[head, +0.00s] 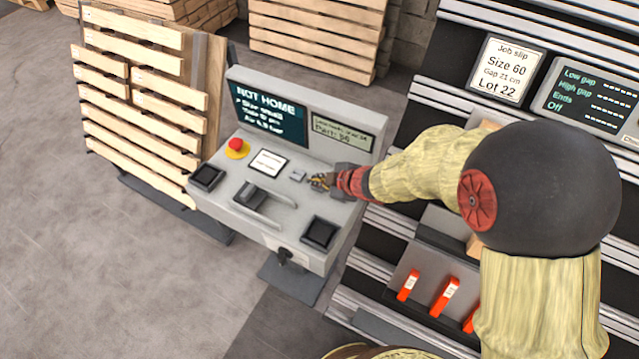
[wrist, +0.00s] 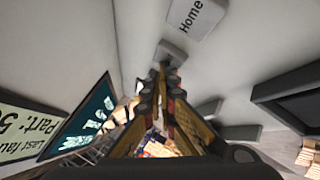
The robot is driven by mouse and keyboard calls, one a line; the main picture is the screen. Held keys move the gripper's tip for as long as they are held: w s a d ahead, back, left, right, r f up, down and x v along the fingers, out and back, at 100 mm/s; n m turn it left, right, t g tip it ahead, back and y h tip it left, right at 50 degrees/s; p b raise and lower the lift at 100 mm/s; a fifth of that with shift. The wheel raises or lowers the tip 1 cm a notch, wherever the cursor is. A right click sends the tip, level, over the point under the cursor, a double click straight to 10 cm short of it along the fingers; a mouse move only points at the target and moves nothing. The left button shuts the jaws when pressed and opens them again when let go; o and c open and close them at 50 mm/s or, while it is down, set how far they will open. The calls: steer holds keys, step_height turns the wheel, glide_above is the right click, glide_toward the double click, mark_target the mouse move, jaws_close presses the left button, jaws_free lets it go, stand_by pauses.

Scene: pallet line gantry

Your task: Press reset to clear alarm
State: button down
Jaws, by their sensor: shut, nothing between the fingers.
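The grey control console (head: 232,216) stands in the middle of the head view. Its dark screen (head: 268,112) reads "NOT HOME", with smaller lines below. A small pale display (head: 341,137) beside it shows a "Part" line. My gripper (head: 312,182) is shut and empty over the right part of the sloped panel. In the wrist view, a grey block-like button (wrist: 170,52) lies just beyond the fingertips, with a label reading "Home" (wrist: 190,16) past it. I cannot tell whether the fingertips touch the button. No label reading "reset" is legible.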

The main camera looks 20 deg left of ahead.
stand_by(0.4)
steer(key=shift+r+p, duration=0.85)
steer(key=shift+p, duration=0.15)
step_height(320, 180, up, 5)
steer(key=p, duration=0.5)
stand_by(0.5)
